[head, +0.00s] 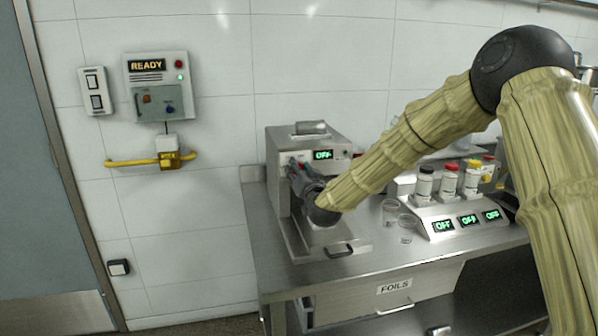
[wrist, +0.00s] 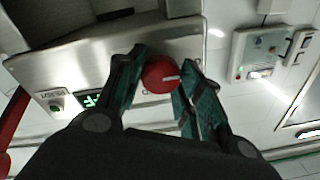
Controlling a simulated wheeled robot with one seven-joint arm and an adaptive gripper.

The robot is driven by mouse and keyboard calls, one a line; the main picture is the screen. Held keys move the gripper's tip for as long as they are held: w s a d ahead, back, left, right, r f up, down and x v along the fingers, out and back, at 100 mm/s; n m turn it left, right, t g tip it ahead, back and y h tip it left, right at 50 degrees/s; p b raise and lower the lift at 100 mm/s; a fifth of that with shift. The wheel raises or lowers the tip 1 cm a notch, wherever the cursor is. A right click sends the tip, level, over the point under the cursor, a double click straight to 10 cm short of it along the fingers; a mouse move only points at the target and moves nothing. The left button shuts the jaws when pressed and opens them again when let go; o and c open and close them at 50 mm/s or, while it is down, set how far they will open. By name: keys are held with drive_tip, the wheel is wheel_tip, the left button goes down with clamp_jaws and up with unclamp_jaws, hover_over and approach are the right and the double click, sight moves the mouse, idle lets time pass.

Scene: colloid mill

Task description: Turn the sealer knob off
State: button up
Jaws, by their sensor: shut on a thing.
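The sealer (head: 283,148) is a steel box-shaped machine at the left end of the steel table, with a green display (head: 323,155) that reads OFF. In the wrist view the red round knob (wrist: 160,76) sits on the sealer's steel front panel (wrist: 72,68). A white mark on the knob points right in that view. My gripper (head: 300,172) is at the sealer's front, and its two fingers are closed on the sides of the knob. The fingers and wrist hide the knob in the head view.
A steel tray (head: 325,246) lies below my gripper. Glass beakers (head: 407,228) and a console with several capped bottles (head: 463,222) stand to the right. A READY wall box (head: 160,88) and yellow pipe (head: 130,163) are at the left. A FOILS drawer (head: 370,293) is below.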

drive_tip(key=shift+f, duration=0.2)
drive_tip(key=o, duration=1)
drive_tip(key=shift+r, duration=0.1)
drive_tip(key=v, duration=1.2)
